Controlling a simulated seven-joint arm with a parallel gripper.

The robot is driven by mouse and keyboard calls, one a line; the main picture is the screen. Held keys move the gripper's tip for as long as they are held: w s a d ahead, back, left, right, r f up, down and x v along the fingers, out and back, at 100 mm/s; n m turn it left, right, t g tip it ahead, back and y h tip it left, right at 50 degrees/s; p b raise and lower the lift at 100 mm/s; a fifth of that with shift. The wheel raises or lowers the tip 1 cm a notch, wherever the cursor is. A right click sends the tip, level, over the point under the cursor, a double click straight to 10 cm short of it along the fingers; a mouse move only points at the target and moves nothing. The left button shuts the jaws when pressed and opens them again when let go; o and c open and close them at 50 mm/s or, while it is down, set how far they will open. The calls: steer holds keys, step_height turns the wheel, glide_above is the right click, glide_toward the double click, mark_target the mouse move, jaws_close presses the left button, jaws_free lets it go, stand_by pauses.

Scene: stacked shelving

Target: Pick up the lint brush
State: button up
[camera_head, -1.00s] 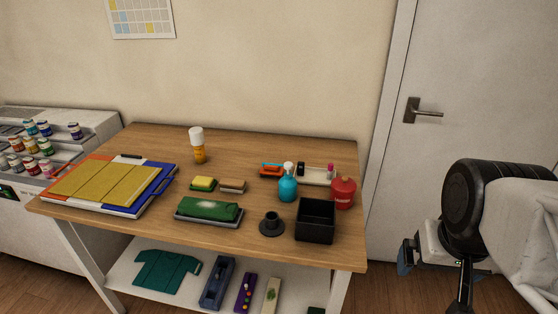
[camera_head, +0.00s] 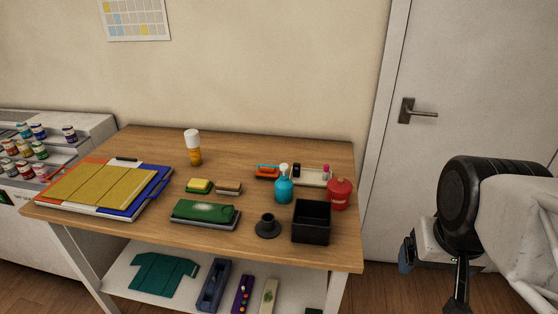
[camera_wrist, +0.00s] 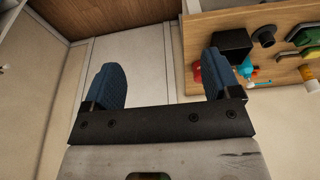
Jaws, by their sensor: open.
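I cannot tell for certain which thing is the lint brush. A small block with a tan top and dark lower edge (camera_head: 229,188), brush-like in shape, lies mid-table beside a yellow and green sponge-like block (camera_head: 199,186). An orange item with a blue bar (camera_head: 267,172) lies behind the blue bottle. My gripper (camera_wrist: 162,78) is open and empty, its two blue fingers wide apart. In the head view only part of a blue finger shows, right of the table and apart from everything on it.
The wooden table (camera_head: 140,218) holds a black bin (camera_head: 311,222), a blue bottle (camera_head: 284,188), a red canister (camera_head: 339,194), a black stand (camera_head: 267,226), a green item on a grey tray (camera_head: 205,213) and a yellow board (camera_head: 98,187). A lower shelf and a door (camera_head: 450,60) also show.

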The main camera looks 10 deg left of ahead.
steer(key=w+a+r+n+t, duration=0.2)
steer(key=w+a+r+n, duration=0.1)
steer(key=w+r, duration=0.75)
steer(key=n+g, duration=0.5)
steer(key=n, duration=1)
glide_above(268, 171)
steer(key=f, duration=1.8)
steer(key=w+f, duration=0.1)
steer(key=f, duration=0.8)
steer(key=shift+d+f, duration=0.3)
steer(key=shift+f, duration=0.05)
steer(key=shift+a+f, duration=0.2)
steer(key=shift+f, duration=0.1)
